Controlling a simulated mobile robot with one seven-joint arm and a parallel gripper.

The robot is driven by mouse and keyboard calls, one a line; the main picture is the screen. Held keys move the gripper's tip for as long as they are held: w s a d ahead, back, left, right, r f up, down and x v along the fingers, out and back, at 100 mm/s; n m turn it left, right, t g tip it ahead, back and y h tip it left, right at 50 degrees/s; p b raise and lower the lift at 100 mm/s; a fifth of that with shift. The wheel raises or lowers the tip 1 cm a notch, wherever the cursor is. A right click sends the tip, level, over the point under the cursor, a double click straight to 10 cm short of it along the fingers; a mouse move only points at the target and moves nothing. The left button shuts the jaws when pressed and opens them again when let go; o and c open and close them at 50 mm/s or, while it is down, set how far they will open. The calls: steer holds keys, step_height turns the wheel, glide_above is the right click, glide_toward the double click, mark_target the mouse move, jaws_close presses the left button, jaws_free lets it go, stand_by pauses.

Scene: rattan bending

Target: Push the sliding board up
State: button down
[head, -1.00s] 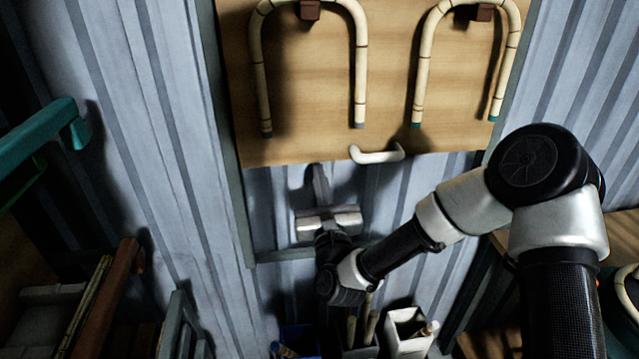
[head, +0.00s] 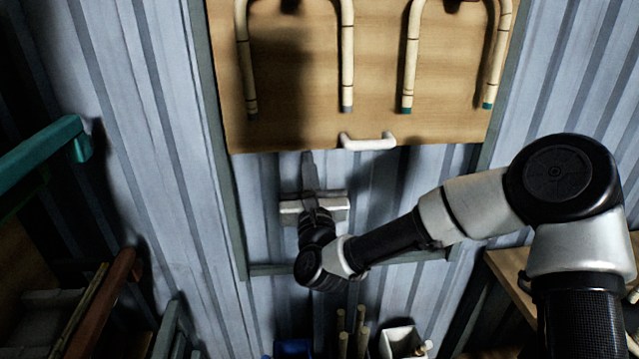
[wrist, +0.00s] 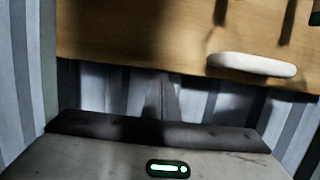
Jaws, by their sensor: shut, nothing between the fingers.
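The sliding board (head: 285,130) is a wooden panel in a grey frame on the corrugated wall. A white handle (head: 368,142) sits on its lower edge, and it also shows in the wrist view (wrist: 252,65). My gripper (head: 308,158) is shut and empty, pointing up at the board's lower edge, left of the handle. In the wrist view my gripper's fingers (wrist: 162,90) reach up close to the board's bottom edge (wrist: 110,55). I cannot tell whether they touch it.
Two bent rattan hoops (head: 347,60) (head: 411,60) hang on the board. Below are a white bin (head: 398,340) and several upright sticks (head: 342,330). A teal bar (head: 40,150) juts in at left. The wall below the board is bare down to a frame crossbar.

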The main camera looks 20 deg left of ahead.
mark_target(304, 54)
step_height(304, 54, up, 22)
steer(key=p, duration=0.5)
